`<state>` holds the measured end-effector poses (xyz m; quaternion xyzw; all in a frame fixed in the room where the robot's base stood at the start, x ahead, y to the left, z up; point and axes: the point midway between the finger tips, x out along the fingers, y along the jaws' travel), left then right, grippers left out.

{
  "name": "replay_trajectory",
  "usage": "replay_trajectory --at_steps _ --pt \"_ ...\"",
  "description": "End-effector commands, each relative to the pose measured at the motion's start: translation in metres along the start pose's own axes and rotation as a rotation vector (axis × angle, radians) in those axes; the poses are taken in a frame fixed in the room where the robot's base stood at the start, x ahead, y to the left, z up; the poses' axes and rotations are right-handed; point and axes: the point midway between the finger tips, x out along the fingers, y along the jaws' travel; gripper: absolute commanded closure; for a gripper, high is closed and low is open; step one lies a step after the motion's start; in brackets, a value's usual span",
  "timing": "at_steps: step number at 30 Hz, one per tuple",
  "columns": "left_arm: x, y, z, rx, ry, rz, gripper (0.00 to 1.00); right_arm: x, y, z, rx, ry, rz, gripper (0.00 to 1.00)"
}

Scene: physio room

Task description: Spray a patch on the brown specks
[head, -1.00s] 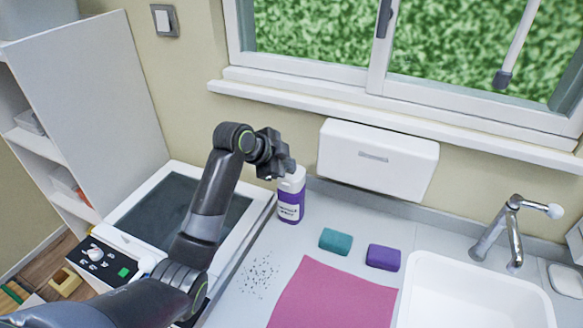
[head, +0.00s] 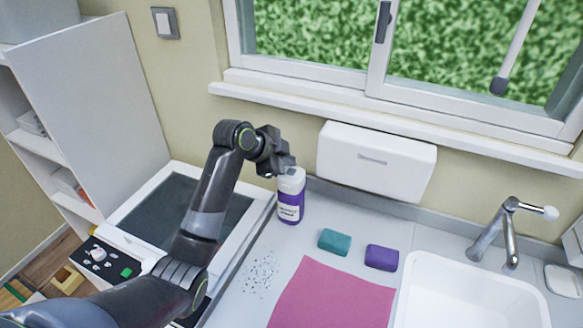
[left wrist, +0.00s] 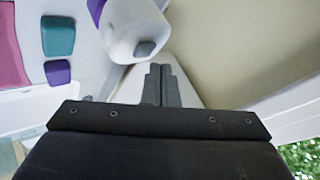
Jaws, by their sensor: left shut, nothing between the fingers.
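A white spray bottle with a purple label (head: 291,200) stands upright on the counter by the back wall; its white top with a grey nozzle shows in the left wrist view (left wrist: 132,27). My left gripper (head: 284,171) is at the bottle's top. Its fingers (left wrist: 162,82) are shut with nothing between them; I cannot tell whether they touch the bottle. A patch of small dark specks (head: 261,274) lies on the counter in front of the bottle, left of the pink cloth. My right gripper is not in view.
A pink cloth (head: 330,296), a teal block (head: 334,242) and a purple block (head: 381,257) lie on the counter. A white sink (head: 470,295) with a tap (head: 510,235) is at right. A white wall box (head: 376,162) hangs behind.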

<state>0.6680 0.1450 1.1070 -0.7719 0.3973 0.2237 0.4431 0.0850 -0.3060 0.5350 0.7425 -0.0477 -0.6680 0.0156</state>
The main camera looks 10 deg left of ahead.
Motion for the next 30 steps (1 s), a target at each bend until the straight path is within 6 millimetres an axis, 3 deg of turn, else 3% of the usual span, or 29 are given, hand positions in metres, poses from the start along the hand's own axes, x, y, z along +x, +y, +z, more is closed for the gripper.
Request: replay_trajectory --at_steps 3,15,30 --pt "-0.012 -0.009 -0.009 0.000 0.000 -0.001 1.00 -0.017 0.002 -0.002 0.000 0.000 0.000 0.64" --pt "-0.038 -0.028 -0.028 0.000 0.000 0.000 1.00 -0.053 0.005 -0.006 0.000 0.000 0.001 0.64" --pt "-0.038 -0.028 -0.027 0.000 0.000 0.000 1.00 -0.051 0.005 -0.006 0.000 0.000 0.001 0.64"
